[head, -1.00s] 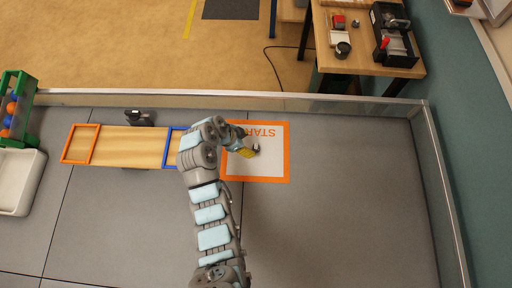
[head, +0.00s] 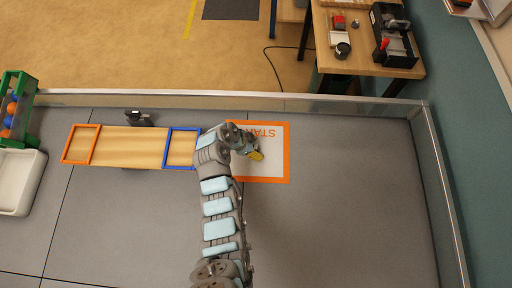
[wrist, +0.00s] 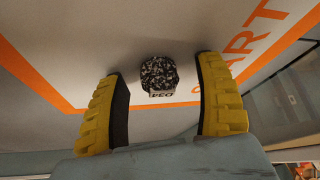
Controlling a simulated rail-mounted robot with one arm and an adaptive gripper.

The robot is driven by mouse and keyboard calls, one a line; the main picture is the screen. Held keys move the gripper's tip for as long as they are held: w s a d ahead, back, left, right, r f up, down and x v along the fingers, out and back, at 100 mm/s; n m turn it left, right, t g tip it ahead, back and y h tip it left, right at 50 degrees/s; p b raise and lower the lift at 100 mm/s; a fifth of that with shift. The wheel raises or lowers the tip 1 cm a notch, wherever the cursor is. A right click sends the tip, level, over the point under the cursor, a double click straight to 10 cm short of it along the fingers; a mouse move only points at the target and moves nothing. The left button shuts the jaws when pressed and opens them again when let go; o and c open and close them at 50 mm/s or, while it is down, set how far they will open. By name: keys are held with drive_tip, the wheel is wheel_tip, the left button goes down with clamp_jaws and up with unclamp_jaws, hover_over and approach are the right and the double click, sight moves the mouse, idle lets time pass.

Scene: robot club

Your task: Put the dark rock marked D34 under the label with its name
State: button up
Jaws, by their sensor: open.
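The dark speckled rock (wrist: 159,73) with a pale tag reading D34 sits on the white sheet with the orange border and the word START (head: 272,172). In the wrist view it lies between the tips of my yellow fingers, with gaps on both sides. My gripper (wrist: 162,90) is open and not holding it. In the head view my gripper (head: 256,155) is over the sheet and hides the rock. I see no readable label with the rock's name.
A wooden board with an orange frame (head: 65,146) and a blue frame (head: 183,167) lies left of the sheet. A white tray (head: 35,185) and a green rack of balls (head: 24,88) stand far left. Low walls edge the grey floor, which is clear on the right.

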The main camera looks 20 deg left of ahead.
drive_tip(key=shift+f, duration=0.1)
drive_tip(key=shift+c, duration=0.3)
clamp_jaws()
drive_tip(key=shift+r, duration=0.85)
drive_tip(key=s+d+r+p, duration=0.3)
drive_tip(key=s+r, duration=0.8)
drive_tip(key=s, duration=0.2)
drive_tip(key=shift+s+d+r, duration=0.15)
drive_tip(key=shift+s+d, duration=0.1)
drive_tip(key=shift+d, duration=0.15)
